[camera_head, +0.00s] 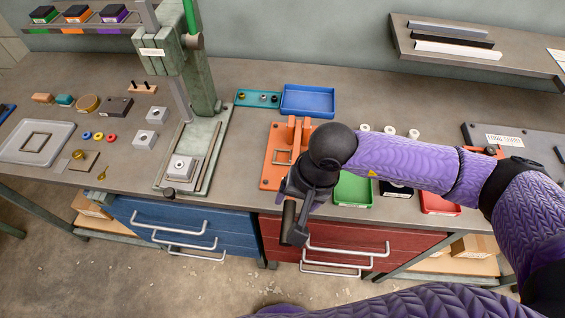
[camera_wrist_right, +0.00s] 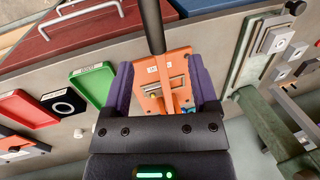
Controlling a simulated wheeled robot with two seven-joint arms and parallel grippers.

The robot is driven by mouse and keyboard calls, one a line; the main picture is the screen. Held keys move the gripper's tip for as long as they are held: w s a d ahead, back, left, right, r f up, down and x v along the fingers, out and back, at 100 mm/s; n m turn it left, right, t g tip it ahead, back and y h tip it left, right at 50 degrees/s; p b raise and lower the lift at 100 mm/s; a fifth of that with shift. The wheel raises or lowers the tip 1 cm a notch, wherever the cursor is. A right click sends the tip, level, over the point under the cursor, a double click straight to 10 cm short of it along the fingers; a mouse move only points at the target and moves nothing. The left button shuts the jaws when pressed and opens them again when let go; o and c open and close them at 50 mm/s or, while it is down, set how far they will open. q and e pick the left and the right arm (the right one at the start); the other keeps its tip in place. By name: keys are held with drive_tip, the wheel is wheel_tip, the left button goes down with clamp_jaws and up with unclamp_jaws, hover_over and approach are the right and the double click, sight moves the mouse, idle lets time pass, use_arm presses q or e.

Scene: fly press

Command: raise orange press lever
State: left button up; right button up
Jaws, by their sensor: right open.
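The orange press (camera_head: 270,172) stands on the bench right of centre, with an orange base and upright posts. In the right wrist view its orange plate (camera_wrist_right: 150,76) shows between my fingers. My right gripper (camera_wrist_right: 161,72) is open, its purple fingers spread; in the head view it hangs at the press's front edge and hides part of it. A dark round bar (camera_wrist_right: 153,22) reaches down between the fingers in the wrist view. It looks like the lever's grip, but I cannot tell whether it touches the gripper. My left gripper is out of view.
A green tray (camera_head: 353,190) and a red tray (camera_head: 439,204) lie right of the press, partly behind my arm. A blue tray (camera_head: 308,100) lies behind it. A tall green press (camera_head: 200,80) stands left. Red drawers (camera_head: 350,238) are below.

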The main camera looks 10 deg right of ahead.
sight(289, 222)
drive_tip(key=shift+h, duration=0.3)
drive_tip(key=f, duration=0.5)
drive_tip(key=a+f+b, duration=0.1)
drive_tip(key=f, duration=0.2)
drive_tip(key=shift+s+a+f, duration=0.1)
drive_tip(key=shift+s+f, duration=0.1)
drive_tip(key=shift+f, duration=0.15)
drive_tip(key=shift+a+f, duration=0.1)
drive_tip(key=shift+f, duration=0.45)
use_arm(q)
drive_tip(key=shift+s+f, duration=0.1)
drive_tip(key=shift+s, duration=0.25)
use_arm(e)
drive_tip(key=shift+c, duration=0.2)
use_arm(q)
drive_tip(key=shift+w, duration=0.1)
use_arm(e)
clamp_jaws()
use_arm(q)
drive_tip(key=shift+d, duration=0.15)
use_arm(e)
drive_tip(key=shift+r, duration=0.1)
